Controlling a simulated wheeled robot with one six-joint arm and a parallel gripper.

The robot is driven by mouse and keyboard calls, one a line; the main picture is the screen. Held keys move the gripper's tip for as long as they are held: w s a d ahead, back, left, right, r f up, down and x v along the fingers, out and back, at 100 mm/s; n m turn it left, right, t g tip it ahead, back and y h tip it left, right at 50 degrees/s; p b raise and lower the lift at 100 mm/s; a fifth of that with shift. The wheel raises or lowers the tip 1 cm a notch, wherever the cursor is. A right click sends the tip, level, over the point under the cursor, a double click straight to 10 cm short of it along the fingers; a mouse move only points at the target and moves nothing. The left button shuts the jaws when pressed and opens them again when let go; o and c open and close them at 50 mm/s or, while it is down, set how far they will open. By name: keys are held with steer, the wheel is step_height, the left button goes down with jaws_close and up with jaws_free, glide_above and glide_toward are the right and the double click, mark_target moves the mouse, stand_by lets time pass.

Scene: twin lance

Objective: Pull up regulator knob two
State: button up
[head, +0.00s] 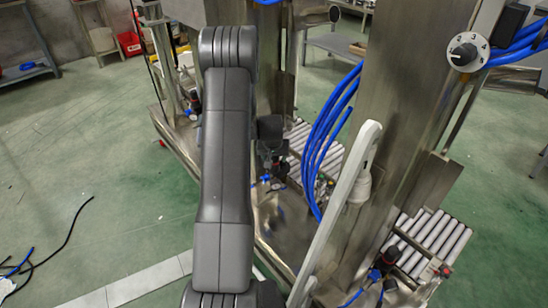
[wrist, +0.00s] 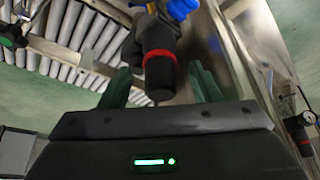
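A black regulator knob with a red ring (wrist: 160,72) is in the upper middle of the wrist view, below a blue fitting. My gripper (wrist: 161,80) is open, with one dark green finger on each side of this knob. Gaps show between the knob and both fingers, so it is not clamped. A second black knob with a red ring (wrist: 300,136) is at the right edge of the wrist view. No number shows on either knob, so I cannot tell which is two. In the head view my gripper (head: 272,155) is small and dark beside the steel frame.
Roller conveyors (head: 432,240) run between steel columns (head: 400,110). Blue hoses (head: 325,135) hang just right of my gripper. A pale angled bar (head: 335,215) stands in front. Another regulator (head: 386,258) is at the lower right.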

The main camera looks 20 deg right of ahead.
steer(key=p+v, duration=0.1)
steer(key=v, duration=1.2)
steer(key=shift+r, duration=0.45)
steer(key=x, duration=0.7)
steer(key=b+x, duration=0.1)
steer(key=x, duration=0.6)
steer(key=shift+s+a+f, duration=0.1)
steer(key=shift+s, duration=0.15)
steer(key=shift+f, duration=0.5)
steer(key=shift+r, duration=0.2)
